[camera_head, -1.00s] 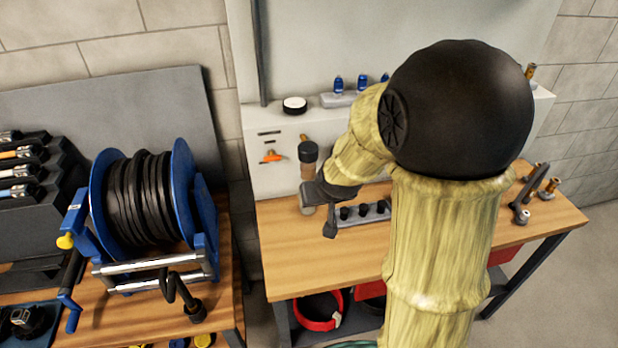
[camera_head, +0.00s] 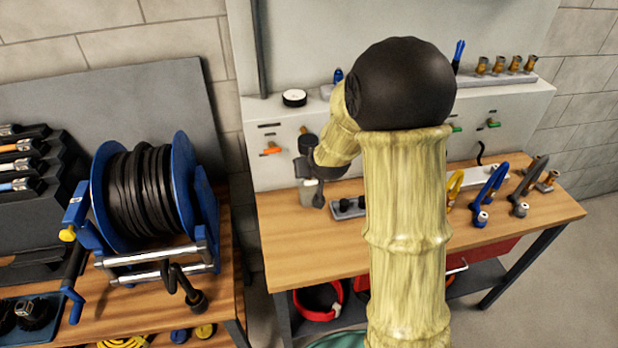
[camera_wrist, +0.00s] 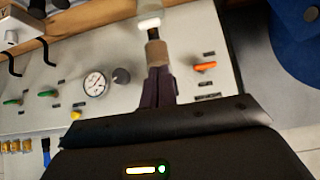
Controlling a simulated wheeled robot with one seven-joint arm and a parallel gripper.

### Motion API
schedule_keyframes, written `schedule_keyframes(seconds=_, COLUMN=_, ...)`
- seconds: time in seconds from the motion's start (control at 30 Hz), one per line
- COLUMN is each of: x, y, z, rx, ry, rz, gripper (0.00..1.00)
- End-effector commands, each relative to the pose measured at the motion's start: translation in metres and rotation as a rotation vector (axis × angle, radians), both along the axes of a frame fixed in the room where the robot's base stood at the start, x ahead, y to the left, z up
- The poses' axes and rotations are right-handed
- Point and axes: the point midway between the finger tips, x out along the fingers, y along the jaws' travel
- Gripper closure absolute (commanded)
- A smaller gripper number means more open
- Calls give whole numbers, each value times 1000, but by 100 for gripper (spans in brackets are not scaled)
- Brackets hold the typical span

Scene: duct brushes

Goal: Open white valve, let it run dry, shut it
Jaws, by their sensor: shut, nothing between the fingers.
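My gripper (camera_head: 305,170) is at the left end of the wall panel, just above a pale, clear-looking cup (camera_head: 309,194) on the bench. In the wrist view my gripper's dark fingers (camera_wrist: 160,84) are together and empty, close to a tan outlet fitting (camera_wrist: 156,53). A white ring (camera_wrist: 149,22) shows beyond that fitting; I cannot tell whether it is the white valve. An orange lever (camera_head: 271,149) is on the panel left of my gripper and also shows in the wrist view (camera_wrist: 205,66). Any flow is not visible.
A round gauge (camera_wrist: 95,83) and green levers (camera_wrist: 48,93) are on the panel. A blue hose reel (camera_head: 185,190) stands on the left bench. The bench front is clear.

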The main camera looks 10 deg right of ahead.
Motion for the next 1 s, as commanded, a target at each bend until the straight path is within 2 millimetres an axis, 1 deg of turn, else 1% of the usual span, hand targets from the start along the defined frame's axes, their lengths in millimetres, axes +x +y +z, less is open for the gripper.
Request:
schedule_keyframes(seconds=0.03, x=5, y=0, z=-4, rx=0, ry=1, rz=0, gripper=100)
schedule_keyframes(seconds=0.57, x=52, y=0, z=-51, rx=0, ry=2, rz=0, gripper=100)
schedule_keyframes(seconds=0.7, x=49, y=0, z=-70, rx=0, ry=3, rz=0, gripper=100)
schedule_keyframes(seconds=0.8, x=50, y=0, z=-80, rx=0, ry=2, rz=0, gripper=100)
schedule_keyframes(seconds=1.0, x=50, y=0, z=-89, rx=0, ry=0, rz=0, gripper=100)
